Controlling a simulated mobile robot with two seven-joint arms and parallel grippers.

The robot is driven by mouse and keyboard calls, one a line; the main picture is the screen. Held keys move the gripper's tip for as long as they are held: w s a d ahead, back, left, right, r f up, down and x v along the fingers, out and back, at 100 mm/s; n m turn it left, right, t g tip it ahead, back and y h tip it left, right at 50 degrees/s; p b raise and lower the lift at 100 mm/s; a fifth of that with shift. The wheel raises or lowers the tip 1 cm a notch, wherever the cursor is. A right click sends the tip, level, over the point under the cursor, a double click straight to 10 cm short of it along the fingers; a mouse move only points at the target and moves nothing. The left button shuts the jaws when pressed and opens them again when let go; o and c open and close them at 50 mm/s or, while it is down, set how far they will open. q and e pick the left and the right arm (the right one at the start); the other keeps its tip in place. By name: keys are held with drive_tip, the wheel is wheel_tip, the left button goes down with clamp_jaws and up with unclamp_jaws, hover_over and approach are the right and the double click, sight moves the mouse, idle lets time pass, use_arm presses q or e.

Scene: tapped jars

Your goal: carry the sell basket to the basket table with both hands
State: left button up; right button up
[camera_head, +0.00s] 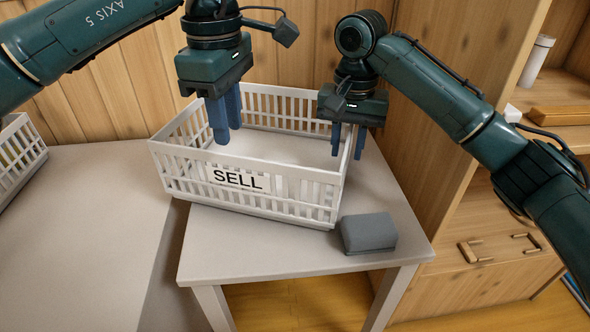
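The white slatted sell basket (278,187), labelled SELL on its front wall, stands upright on a small pale table (235,250). Its visible inside looks empty. My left gripper (225,128) points down over the left part of the basket, its two blue fingers apart with nothing seen between them. My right gripper (346,148) points down at the basket's right wall. Its fingers are apart, one on the inner side and one on the outer side of that wall; whether they touch it I cannot tell.
A grey block (368,233) lies on the small table just right of the basket's front corner. A larger pale table (80,230) adjoins at the left, mostly bare, with another white basket (15,160) at its edge. Wooden shelves (565,120) stand at the right.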

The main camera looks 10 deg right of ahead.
wheel_tip(320, 180, up, 12)
idle(0.5)
idle(0.3)
